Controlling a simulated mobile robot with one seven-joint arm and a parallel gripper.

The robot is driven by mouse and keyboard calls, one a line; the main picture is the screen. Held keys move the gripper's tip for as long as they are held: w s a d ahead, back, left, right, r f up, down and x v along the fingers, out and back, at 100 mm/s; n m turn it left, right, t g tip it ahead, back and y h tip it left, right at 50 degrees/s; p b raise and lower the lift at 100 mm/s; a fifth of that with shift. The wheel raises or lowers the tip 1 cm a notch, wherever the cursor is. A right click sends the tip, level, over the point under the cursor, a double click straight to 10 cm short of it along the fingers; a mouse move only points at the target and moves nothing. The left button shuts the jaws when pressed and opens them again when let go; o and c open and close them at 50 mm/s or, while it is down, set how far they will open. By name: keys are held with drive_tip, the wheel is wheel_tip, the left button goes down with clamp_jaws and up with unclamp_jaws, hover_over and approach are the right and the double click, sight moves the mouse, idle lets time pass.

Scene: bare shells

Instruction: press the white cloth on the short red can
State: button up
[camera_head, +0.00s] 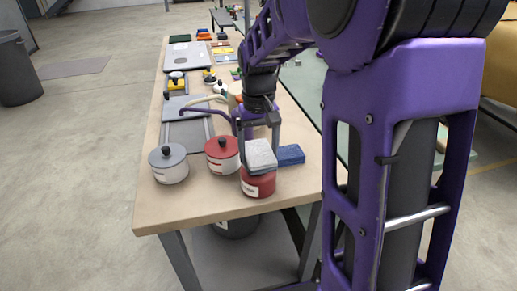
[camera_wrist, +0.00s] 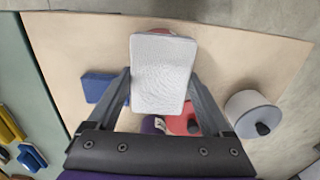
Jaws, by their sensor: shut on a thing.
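The white cloth (camera_head: 261,154) is a thick white pad with a grey underside. My gripper (camera_head: 258,142) is shut on it, with one finger on each side, as the wrist view shows around the cloth (camera_wrist: 162,72). The short red can (camera_head: 258,184) stands upright directly below the cloth, near the table's front edge. The cloth covers the can's top, and I cannot tell whether they touch or a small gap remains. In the wrist view only a thin red edge of the can (camera_wrist: 160,31) shows past the cloth.
A red lidded pot (camera_head: 222,154) with a black knob stands just left of the cloth, and a grey lidded pot (camera_head: 168,164) is further left. A blue sponge (camera_head: 290,155) lies close on the right. Trays and small items fill the table (camera_head: 205,209) behind; its front left corner is clear.

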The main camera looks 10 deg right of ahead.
drive_tip(key=shift+r+p, duration=2.55)
drive_tip(key=shift+r, duration=0.8)
drive_tip(key=shift+w+f, duration=0.1)
